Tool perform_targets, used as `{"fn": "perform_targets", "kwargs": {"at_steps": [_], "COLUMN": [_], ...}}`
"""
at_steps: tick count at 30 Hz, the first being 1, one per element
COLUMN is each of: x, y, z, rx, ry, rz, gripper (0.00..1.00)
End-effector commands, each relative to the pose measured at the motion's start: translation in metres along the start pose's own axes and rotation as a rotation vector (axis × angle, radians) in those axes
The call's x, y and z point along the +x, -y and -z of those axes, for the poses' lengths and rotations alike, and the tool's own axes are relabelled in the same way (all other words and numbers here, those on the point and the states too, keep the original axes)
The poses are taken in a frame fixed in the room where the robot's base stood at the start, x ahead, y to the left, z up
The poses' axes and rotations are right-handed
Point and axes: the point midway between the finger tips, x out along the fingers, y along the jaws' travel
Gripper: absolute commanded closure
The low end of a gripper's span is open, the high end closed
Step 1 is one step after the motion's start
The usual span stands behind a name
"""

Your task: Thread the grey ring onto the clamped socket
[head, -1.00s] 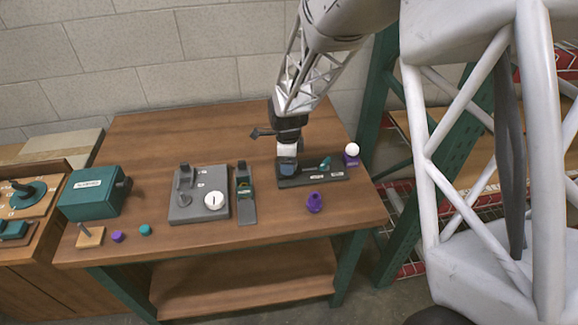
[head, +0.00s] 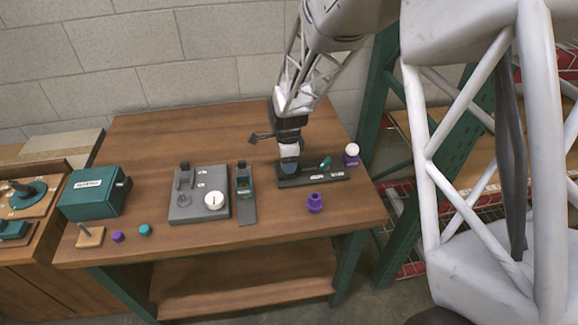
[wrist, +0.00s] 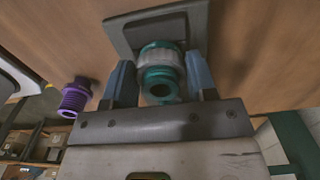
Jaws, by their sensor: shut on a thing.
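In the wrist view, the clamped socket (wrist: 160,82) is a teal threaded cylinder with an open round end facing the camera. The pale grey ring (wrist: 158,52) is around the socket, behind its open end. My gripper (wrist: 162,78) has one finger on each side and is shut on the ring. How far the ring is threaded cannot be told. In the head view, my gripper (head: 289,165) points down at the left part of the dark clamp fixture (head: 335,176). The gripper hides the ring and socket there. A teal clamp lever (head: 325,163) shows just right of it.
A purple threaded part (head: 315,203) stands in front of the fixture and also shows in the wrist view (wrist: 75,97). A white bulb on a purple base (head: 351,152) is at the right edge. A grey plate (head: 190,212) and dark narrow fixture (head: 246,212) stand left.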

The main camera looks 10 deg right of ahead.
Motion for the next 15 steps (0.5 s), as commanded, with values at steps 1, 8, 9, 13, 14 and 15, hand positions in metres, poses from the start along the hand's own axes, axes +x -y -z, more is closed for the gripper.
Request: {"fn": "perform_targets", "kwargs": {"at_steps": [1, 8, 9, 13, 14, 15], "x": [-0.0001, 0.0001, 0.0002, 0.0004, 0.0004, 0.0005], "y": [0.0003, 0.0007, 0.0009, 0.0013, 0.0015, 0.0016], "z": [0.0000, 0.0002, 0.0002, 0.0004, 0.0004, 0.0005], "rx": [0.003, 0.092, 0.121, 0.223, 0.248, 0.279], "ry": [0.000, 0.000, 0.000, 0.000, 0.000, 0.000], "rz": [0.001, 0.001, 0.001, 0.001, 0.001, 0.001], "gripper": [0.81, 0.81, 0.81, 0.81, 0.81, 0.81]}}
